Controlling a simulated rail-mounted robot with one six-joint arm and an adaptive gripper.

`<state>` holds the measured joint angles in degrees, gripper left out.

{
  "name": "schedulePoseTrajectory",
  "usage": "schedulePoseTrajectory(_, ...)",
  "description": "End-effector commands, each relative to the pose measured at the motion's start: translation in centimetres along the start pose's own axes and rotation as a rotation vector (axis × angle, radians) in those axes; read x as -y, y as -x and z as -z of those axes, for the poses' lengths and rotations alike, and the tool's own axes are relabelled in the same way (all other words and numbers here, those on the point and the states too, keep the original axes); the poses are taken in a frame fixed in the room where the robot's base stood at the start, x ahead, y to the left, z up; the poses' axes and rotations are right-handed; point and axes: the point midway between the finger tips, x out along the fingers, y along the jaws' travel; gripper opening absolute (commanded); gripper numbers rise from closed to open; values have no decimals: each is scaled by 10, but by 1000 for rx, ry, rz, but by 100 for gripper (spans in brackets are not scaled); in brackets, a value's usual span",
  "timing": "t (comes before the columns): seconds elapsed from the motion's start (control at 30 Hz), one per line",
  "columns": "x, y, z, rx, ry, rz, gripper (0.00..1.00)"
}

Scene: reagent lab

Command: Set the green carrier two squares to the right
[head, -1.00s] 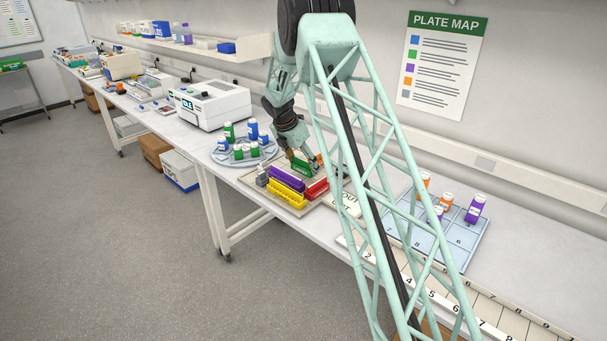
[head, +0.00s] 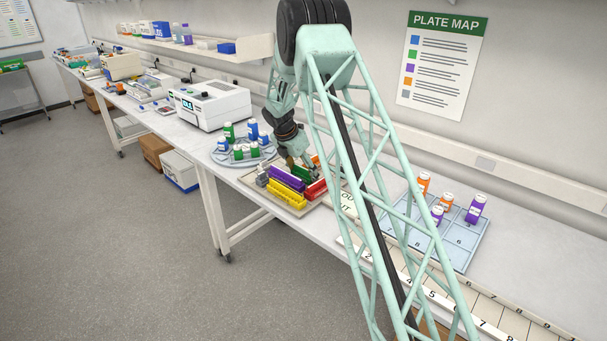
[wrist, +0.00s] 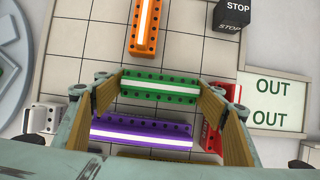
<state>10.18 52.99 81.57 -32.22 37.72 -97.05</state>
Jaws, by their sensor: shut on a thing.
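The green carrier (wrist: 160,88) is a long block with a white stripe and rows of holes. It lies between the two fingers of my gripper (wrist: 160,92), which is shut on its ends. In the head view the green carrier (head: 303,172) is partly hidden by my gripper (head: 298,160), over the gridded board (head: 248,181). I cannot tell whether it touches the board. In the wrist view the board's squares (wrist: 85,60) show around the carrier.
A purple carrier (wrist: 140,134) lies close beside the green one, with a red carrier (wrist: 211,130) at its right end. An orange carrier (wrist: 145,25), a black STOP block (wrist: 231,15) and a grey piece (wrist: 42,118) are on the board. A yellow carrier (head: 286,196) lies in front. An OUT card (wrist: 273,103) adjoins.

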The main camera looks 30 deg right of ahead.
Motion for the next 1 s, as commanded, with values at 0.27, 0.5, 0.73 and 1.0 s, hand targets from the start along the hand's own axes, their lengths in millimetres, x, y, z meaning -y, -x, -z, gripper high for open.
schedulePoseTrajectory(0.27,0,-2,1,0,0,0,70)
schedulePoseTrajectory(0.5,0,-2,1,0,0,0,70)
schedulePoseTrajectory(0.73,0,6,0,0,0,0,70)
schedulePoseTrajectory(1.0,0,33,-1,0,0,-1,70)
